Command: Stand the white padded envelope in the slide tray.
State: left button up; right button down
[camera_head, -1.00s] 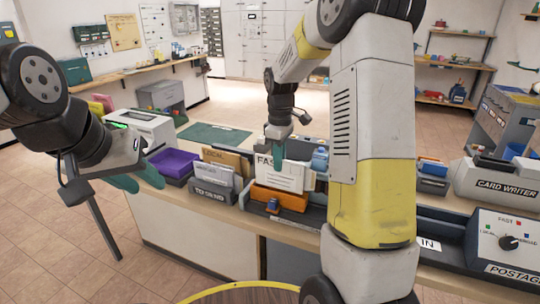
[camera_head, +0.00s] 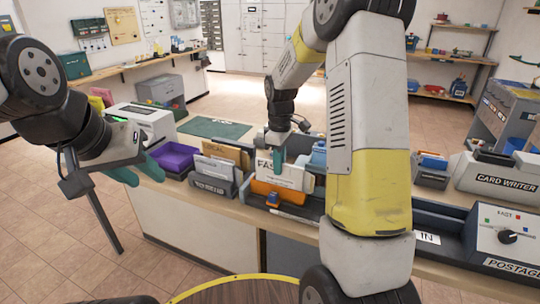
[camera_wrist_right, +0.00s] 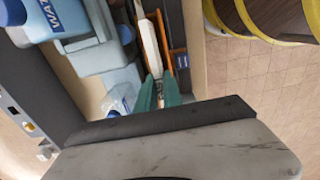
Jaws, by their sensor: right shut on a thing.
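My right gripper (camera_head: 276,150) is shut on the envelope's top from above. In the right wrist view the green fingertips (camera_wrist_right: 160,92) are close together at the white envelope (camera_wrist_right: 150,45), beside the orange tray wall (camera_wrist_right: 179,48). My left gripper (camera_head: 139,172) is open and empty, left of the purple tray.
A grey TO SEND holder (camera_head: 212,185) with envelopes stands left of the slide tray, beside a purple tray (camera_head: 176,157). Blue bottles (camera_head: 318,157) stand close on the right. The card writer (camera_head: 498,178) is further right. A green mat (camera_head: 214,129) lies clear behind.

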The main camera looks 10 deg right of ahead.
jog(key=shift+f, duration=0.4)
jog(key=c, duration=1.4)
grip_release()
jog(key=shift+r, duration=0.15)
jog(key=shift+r, duration=3.4)
